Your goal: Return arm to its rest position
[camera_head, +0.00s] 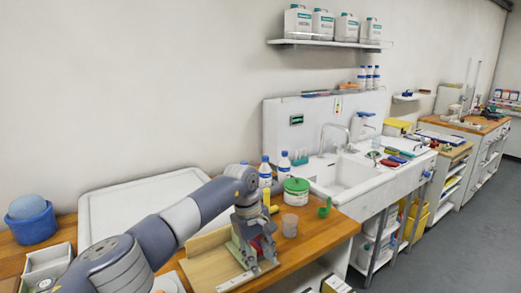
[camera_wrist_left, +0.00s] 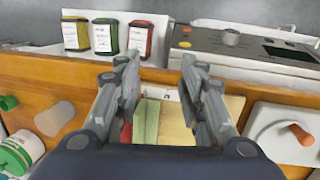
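My left arm comes in from the left in the head view and reaches over a wooden bench. Its gripper (camera_head: 262,264) points down above a wooden board (camera_head: 208,268) with raised edges. In the left wrist view the two fingers of the gripper (camera_wrist_left: 160,70) stand apart with nothing between them, and the board (camera_wrist_left: 178,120) shows beyond them. A green strip (camera_wrist_left: 147,120) lies by the board, and a red item is partly hidden behind the left finger. My right arm and gripper are in neither view.
Close to the gripper stand a clear cup (camera_head: 290,225), a green-lidded tub (camera_head: 296,191), a green item (camera_head: 325,208) and white bottles (camera_head: 265,171). A sink (camera_head: 345,173) lies beyond. A blue tub (camera_head: 32,220) stands far left. Three coloured containers (camera_wrist_left: 105,37) show in the left wrist view.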

